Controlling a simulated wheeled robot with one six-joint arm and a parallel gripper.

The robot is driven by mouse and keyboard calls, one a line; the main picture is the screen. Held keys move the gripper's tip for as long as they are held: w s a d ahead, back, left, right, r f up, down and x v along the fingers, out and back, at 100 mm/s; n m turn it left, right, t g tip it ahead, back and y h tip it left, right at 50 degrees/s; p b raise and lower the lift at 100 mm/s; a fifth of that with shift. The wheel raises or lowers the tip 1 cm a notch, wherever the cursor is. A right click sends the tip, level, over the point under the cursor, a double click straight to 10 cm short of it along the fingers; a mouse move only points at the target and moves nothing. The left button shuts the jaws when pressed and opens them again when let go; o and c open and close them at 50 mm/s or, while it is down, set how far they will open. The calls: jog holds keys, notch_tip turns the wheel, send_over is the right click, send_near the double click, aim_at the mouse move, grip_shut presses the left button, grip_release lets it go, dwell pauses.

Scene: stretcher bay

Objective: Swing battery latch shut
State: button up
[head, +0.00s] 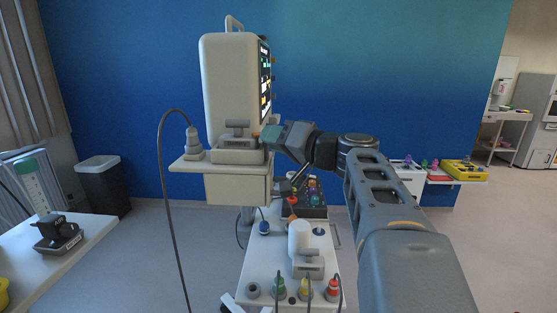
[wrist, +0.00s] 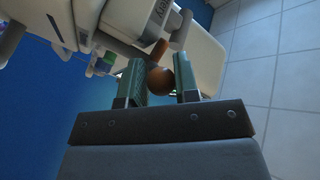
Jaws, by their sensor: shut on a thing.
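A small orange part of the latch (head: 256,134) shows at my fingertips. In the wrist view a brown ball knob (wrist: 160,81) sits between the green fingers of my gripper (wrist: 161,76), which is shut on it. An orange-brown piece (wrist: 160,50) shows just beyond the knob. A pale housing (wrist: 190,55) with partly legible dark lettering lies behind. The latch's exact angle cannot be told.
A grey cable plug (head: 194,143) stands on the shelf's left end. Below is a cart (head: 258,268) with a white bottle and several coloured connectors.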

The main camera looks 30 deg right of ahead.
jog(key=shift+a+r+m+t+h+b, duration=0.1)
jog(key=shift+a+m+t+h+b, duration=0.2)
jog(key=shift+m+h+b, duration=0.4)
jog(key=shift+a+m+t+h+b, duration=0.15)
jog(key=shift+m+t+h+b, duration=0.15)
jog(key=shift+h, duration=0.65)
jog(key=shift+a+r+m+t+h+b, duration=0.1)
jog(key=shift+a+m+t+h+b, duration=0.2)
jog(key=shift+m+h+b, duration=0.4)
jog(key=shift+h, duration=0.35)
jog(key=o, duration=0.9)
jog(key=shift+w+f, duration=0.1)
